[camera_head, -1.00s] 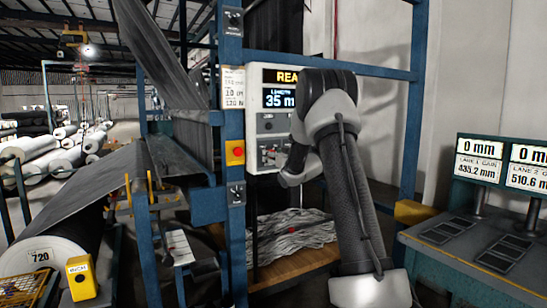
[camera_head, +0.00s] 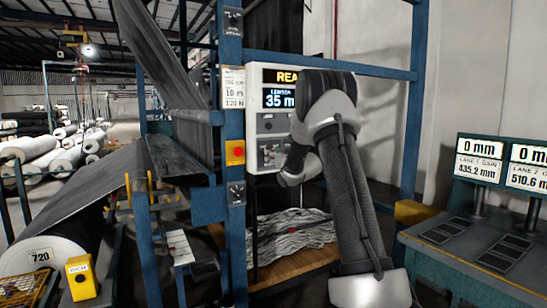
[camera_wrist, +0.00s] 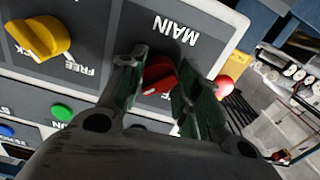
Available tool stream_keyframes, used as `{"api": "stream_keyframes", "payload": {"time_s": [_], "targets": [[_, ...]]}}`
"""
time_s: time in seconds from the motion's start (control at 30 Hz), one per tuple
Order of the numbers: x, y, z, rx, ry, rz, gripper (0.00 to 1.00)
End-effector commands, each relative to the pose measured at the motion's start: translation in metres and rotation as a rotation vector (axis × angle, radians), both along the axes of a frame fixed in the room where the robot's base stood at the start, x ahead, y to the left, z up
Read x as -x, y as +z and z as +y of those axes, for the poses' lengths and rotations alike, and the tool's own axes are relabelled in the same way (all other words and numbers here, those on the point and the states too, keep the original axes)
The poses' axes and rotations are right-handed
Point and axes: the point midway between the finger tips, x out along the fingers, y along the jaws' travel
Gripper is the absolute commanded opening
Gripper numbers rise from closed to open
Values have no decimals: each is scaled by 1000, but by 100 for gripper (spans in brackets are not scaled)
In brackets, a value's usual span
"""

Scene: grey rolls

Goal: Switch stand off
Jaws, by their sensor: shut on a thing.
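The stand's control panel (camera_head: 269,100) hangs on the blue frame in the head view, partly hidden by my arm. Its display reads "REA…" at the top, cut off by my arm, and "35 m" below. In the wrist view a red rotary knob (camera_wrist: 158,77) sits on a dark plate labelled MAIN. A white mark shows at the knob's lower left. My gripper (camera_wrist: 161,72) has one finger on each side of this red knob and is shut on it. In the head view my arm hides the gripper.
In the wrist view a yellow knob (camera_wrist: 38,37), a green button (camera_wrist: 62,111), a blue button (camera_wrist: 6,130) and a red button (camera_wrist: 224,84) surround the knob. A red-on-yellow button box (camera_head: 235,152) is on the frame post. A console (camera_head: 480,255) stands at right.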

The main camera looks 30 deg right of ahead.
Motion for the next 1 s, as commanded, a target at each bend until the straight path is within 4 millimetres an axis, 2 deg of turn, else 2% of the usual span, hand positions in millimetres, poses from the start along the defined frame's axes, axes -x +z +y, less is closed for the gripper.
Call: {"api": "stream_keyframes", "payload": {"time_s": [0.27, 1.0], "targets": [[0, 0, -1, 199, 0, 0, 10], [0, 0, -1, 903, 1, 1, 10]]}}
